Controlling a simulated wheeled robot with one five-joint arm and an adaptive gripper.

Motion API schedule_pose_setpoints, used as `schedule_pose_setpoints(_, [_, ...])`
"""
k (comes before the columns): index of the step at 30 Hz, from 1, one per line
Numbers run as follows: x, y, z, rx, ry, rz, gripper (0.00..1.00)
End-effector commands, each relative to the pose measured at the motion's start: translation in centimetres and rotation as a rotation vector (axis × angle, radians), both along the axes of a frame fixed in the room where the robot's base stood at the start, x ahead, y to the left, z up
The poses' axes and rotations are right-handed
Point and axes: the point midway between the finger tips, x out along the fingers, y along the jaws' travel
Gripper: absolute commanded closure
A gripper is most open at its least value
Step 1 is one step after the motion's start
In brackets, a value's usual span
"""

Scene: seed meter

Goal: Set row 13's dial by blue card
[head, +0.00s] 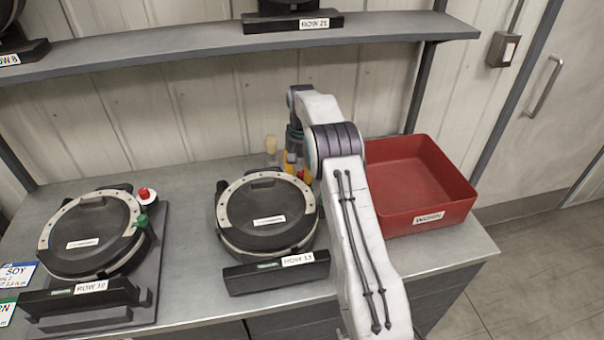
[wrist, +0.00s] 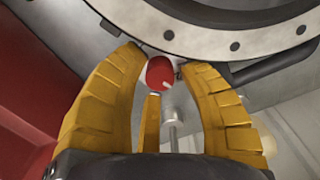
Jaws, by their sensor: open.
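The row 13 meter (head: 267,212), a round black unit with a pale studded ring, stands on the bench with its ROW 13 label (head: 297,259) in front. Its rim also shows in the wrist view (wrist: 255,45). My gripper (head: 297,170) is behind its right side, partly hidden by my arm. In the wrist view my gripper (wrist: 161,62) is open, its yellow fingers on either side of a red knob (wrist: 159,73) with a white mark. I cannot tell whether they touch it. A blue-headed SOY card (head: 17,275) lies at the far left; its small print is unclear.
A red bin (head: 418,187) stands close to the right of my arm. The row 10 meter (head: 90,235), with red and green knobs, is at left. A green-edged card (head: 7,311) is partly cut off. A shelf (head: 200,53) with more meters runs above.

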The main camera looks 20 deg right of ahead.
Motion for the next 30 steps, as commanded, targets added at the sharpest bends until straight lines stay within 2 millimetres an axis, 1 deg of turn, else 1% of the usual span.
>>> schedule_pose_setpoints(3, [0.1,0.0,1.7,-0.001,-0.004,0.000,0.63])
schedule_pose_setpoints(9, [0.0,0.0,4.4,0.000,-0.003,0.000,0.63])
schedule_pose_setpoints(13, [0.1,0.0,5.6,0.000,-0.002,0.000,0.63])
schedule_pose_setpoints(19, [0.0,0.0,6.5,0.000,-0.001,0.000,0.63])
schedule_pose_setpoints(28, [0.0,0.0,6.7,0.000,0.001,0.000,0.63])
schedule_pose_setpoints(29, [0.0,0.0,6.7,0.000,0.001,0.000,0.60])
schedule_pose_setpoints(30, [0.0,0.0,6.7,0.000,0.001,0.000,0.63])
